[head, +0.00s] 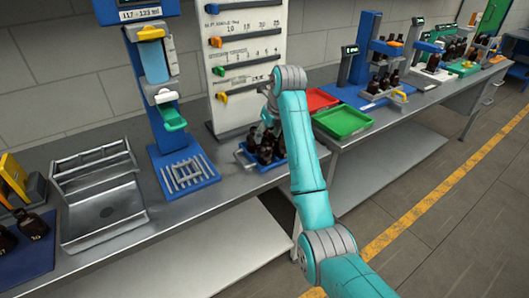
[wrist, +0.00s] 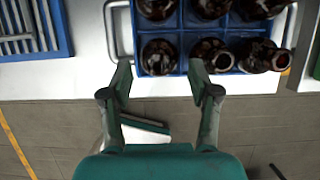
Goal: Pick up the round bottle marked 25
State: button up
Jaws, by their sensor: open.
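Several dark amber bottles stand in a blue divided crate (wrist: 183,42) at the top of the wrist view. The near row has a left bottle (wrist: 158,57), a middle bottle (wrist: 211,56) and a right bottle (wrist: 263,57) that looks tilted. In the head view these bottles (head: 265,152) are partly behind my arm. I cannot read a 25 on any of them. My gripper (wrist: 161,78) is open and empty, its fingertips just short of the near row, around the left and middle bottles in the picture. In the head view my gripper is mostly hidden by the arm.
A blue stand with a slatted base (head: 187,172) is left of the crate; a grey tray (head: 103,205) lies further left. Two dark bottles (head: 32,224) sit at the far left. Red (head: 318,99) and green (head: 342,121) trays lie to the right. A slider panel (head: 235,60) rises behind.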

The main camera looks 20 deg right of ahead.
aim_at(263, 144)
jog(key=shift+x, duration=3.05)
jog(key=shift+a, duration=0.1)
jog(key=shift+r, duration=0.1)
jog(key=c, duration=0.9)
